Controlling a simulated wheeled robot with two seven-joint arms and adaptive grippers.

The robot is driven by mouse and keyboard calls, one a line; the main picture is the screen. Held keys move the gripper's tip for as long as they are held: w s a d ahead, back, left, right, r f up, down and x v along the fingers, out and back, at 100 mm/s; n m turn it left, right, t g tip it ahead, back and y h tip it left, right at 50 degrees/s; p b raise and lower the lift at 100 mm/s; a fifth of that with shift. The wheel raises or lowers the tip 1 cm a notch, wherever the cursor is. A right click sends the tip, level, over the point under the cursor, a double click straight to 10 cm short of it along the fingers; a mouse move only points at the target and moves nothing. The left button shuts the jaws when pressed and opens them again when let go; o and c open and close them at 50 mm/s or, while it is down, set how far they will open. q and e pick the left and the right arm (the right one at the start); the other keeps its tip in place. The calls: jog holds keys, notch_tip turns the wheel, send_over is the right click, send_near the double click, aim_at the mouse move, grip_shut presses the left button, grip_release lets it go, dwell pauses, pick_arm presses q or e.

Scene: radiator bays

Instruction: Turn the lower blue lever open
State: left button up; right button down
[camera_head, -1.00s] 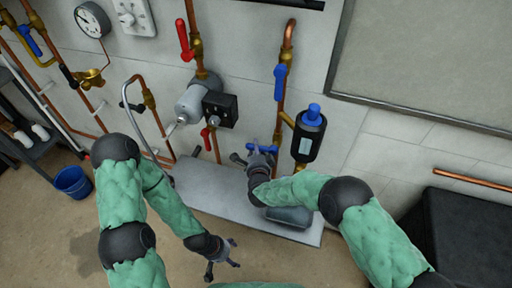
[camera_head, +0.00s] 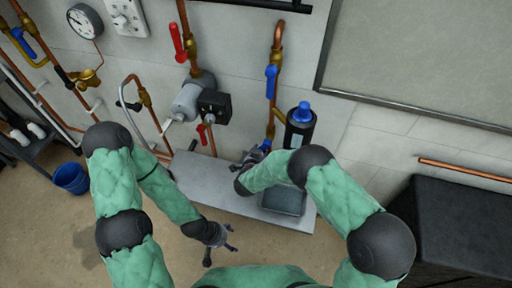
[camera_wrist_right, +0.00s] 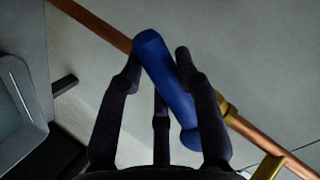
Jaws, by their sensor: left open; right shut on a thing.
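The lower blue lever (camera_head: 266,145) is on the copper pipe run beside the black cylinder, mostly hidden behind my right gripper in the head view. My right gripper (camera_head: 250,157) is shut on it. In the right wrist view the blue lever (camera_wrist_right: 165,80) lies between the fingers, tilted at an angle to the copper pipe (camera_wrist_right: 275,147) rather than in line with it. The upper blue lever (camera_head: 271,82) points along its vertical pipe. My left gripper (camera_head: 219,240) is open and empty, low over the floor and apart from the pipes.
A grey bench (camera_head: 205,185) lies below the pipes, with a grey tray (camera_head: 283,201) on it. The black cylinder with a blue cap (camera_head: 300,125) stands right of the lever. A red lever (camera_head: 178,42) and grey pump (camera_head: 188,102) are to the left. A black box (camera_head: 460,235) stands at right.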

jog(key=shift+s+d+f+n+g+h+p, duration=0.1)
jog(key=shift+s+d+n+h+p, duration=0.15)
jog(key=shift+d+n+h, duration=0.3)
jog(key=shift+s+d+f+n+g+h+p, duration=0.15)
jog(key=shift+d+n+h+p, duration=0.25)
jog(key=shift+d+n, duration=0.25)
jog(key=shift+s+d+f+n+g+h+p, duration=0.15)
jog(key=shift+d+n+h+p, duration=0.25)
jog(key=shift+n, duration=0.3)
jog(key=shift+d+h, duration=0.1)
jog(key=shift+h, duration=0.15)
jog(key=c, duration=0.8)
grip_release()
jog(key=shift+c, duration=0.2)
jog(key=shift+r, duration=0.1)
jog(key=v, duration=1.2)
jog(key=shift+s, duration=0.1)
